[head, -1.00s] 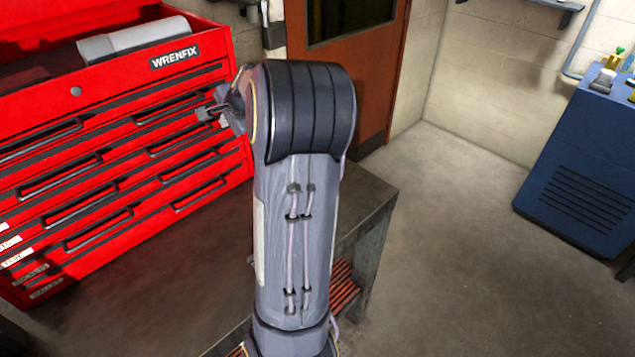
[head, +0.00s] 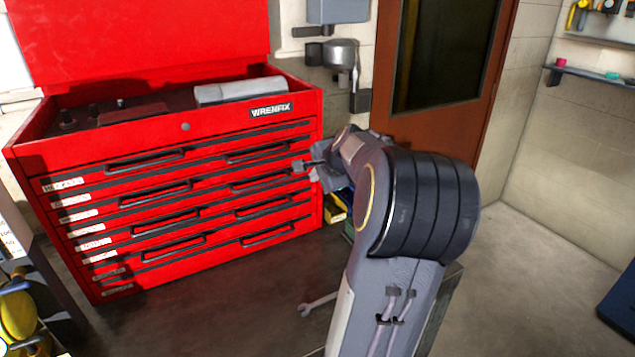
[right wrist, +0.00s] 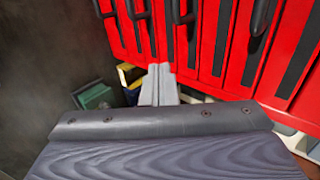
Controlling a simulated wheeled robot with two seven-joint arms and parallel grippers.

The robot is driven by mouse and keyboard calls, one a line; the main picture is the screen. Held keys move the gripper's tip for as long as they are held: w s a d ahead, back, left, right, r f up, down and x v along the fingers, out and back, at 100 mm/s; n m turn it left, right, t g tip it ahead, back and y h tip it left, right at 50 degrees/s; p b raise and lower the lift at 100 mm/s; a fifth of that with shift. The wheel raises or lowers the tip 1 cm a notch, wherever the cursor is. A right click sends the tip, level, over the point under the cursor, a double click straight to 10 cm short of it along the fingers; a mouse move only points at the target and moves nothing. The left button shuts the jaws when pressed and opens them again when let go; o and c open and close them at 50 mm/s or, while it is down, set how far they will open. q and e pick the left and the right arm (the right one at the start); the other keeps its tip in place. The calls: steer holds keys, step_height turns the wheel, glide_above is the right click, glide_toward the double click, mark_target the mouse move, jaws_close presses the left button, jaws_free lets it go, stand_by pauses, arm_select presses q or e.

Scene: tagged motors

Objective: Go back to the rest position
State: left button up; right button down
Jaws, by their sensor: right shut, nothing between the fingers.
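My right arm rises from the bottom of the head view and bends at a dark elbow. My right gripper (head: 305,170) shows beyond the elbow, small, in front of the red tool chest (head: 190,215). The gripper is shut and holds nothing. In the right wrist view its grey fingers (right wrist: 160,85) are together, pointing toward the chest's drawer fronts. I cannot tell the exact gap between fingertips and chest. My left gripper is not in view.
A grey wrench (head: 317,304) lies behind my right arm, on the left side of it. Yellow and green boxes are near the chest's right end. A brown door (head: 440,60) stands behind. Grey floor is open at the right.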

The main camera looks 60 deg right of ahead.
steer(key=v, duration=0.6)
steer(key=shift+s+r+b, duration=0.2)
steer(key=shift+r+b, duration=0.05)
steer(key=shift+b, duration=0.1)
steer(key=shift+a, duration=0.15)
steer(key=w+a+f+n+y, duration=0.1)
steer(key=a+f+n+y, duration=0.35)
steer(key=a, duration=0.85)
steer(key=w+a+f+n+y, duration=0.1)
steer(key=w+a+n+y, duration=0.1)
steer(key=a+n, duration=0.75)
steer(key=s+a+f+n+g+y, duration=0.1)
steer(key=s+a+f+n, duration=0.3)
steer(key=a, duration=0.4)
steer(key=s+a+f+n+g+y, duration=0.1)
steer(key=s+a+f+n, duration=0.3)
steer(key=a, duration=0.5)
steer(key=shift+s+a, duration=0.35)
steer(key=shift+s, duration=0.2)
steer(key=shift+f, duration=0.1)
